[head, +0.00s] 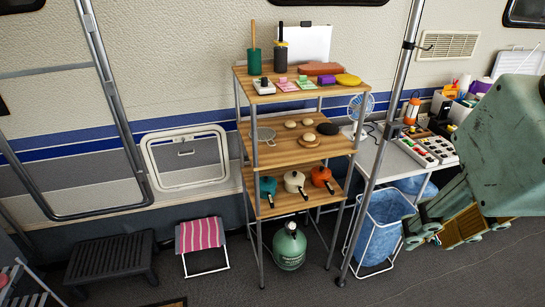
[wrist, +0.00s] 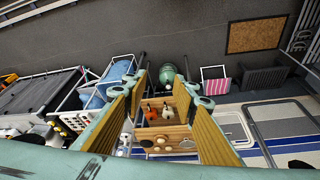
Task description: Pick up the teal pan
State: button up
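The teal pan (head: 267,186) sits at the left end of the lowest wooden shelf in the head view, with its dark handle pointing toward the front. A cream pan (head: 294,182) and an orange pan (head: 321,176) stand to its right. My gripper (head: 425,232) is at the right of the head view, well apart from the shelf. In the wrist view my gripper (wrist: 161,84) is open, its two yellow-padded fingers spread with nothing between them. The shelf shows small and upside down beyond the fingers; I cannot make out the teal pan there.
The shelf unit's metal posts (head: 238,130) frame the pans. Wooden shelves above hold buns (head: 306,121) and utensils. A green gas bottle (head: 289,247) stands below. A metal pole (head: 372,150) and a table with blue bins (head: 378,225) lie between shelf and gripper. A striped stool (head: 201,236) stands left.

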jog(key=w+a+f+t+b, duration=0.1)
jog(key=w+a+f, duration=0.15)
jog(key=w, duration=1.05)
jog(key=w+a+f+t, duration=0.15)
jog(key=w+f, duration=0.25)
jog(key=w, duration=0.8)
jog(key=n+t+y+b, duration=0.2)
jog(key=n+t+b, duration=0.1)
jog(key=t, duration=0.4)
send_over(273, 206)
jog(key=s+d, duration=0.1)
jog(key=d, duration=0.3)
notch_tip(273, 206, down, 40)
jog(key=a+f+t+b, duration=0.1)
jog(key=f, duration=0.2)
jog(key=a+f+y+b, duration=0.1)
jog(key=f, duration=0.2)
jog(key=a+f+t+y+b, duration=0.1)
jog(key=f, duration=0.3)
jog(key=shift+s+a+t+b, duration=0.3)
jog(key=shift+s+t+b, duration=0.05)
jog(key=shift+w+a+r+t+y+b, duration=0.2)
jog(key=shift+w+r+t+y+b, duration=0.15)
jog(key=shift+w+t+b, duration=0.2)
